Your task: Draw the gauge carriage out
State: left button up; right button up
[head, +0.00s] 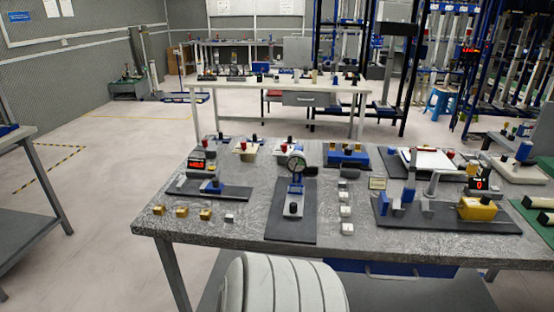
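A round dial gauge (297,163) with a pale face stands on a blue upright (297,184) in the middle of the grey speckled table. Below it a small grey block with a dark knob (293,209) sits on a long dark base plate (290,230) that runs toward the table's front edge. Which of these parts is the gauge carriage, I cannot tell for sure. Neither of my grippers is in view.
Left of the gauge is a fixture with a red display (197,163); brass blocks (181,211) lie in front. Pale blocks (346,212) line its right side. Farther right stands a fixture with a yellow block (477,209). The floor left of the table (100,220) is open.

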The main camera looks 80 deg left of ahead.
aim_at(293, 204)
jog(key=j+u, duration=0.15)
jog(key=u, duration=2.45)
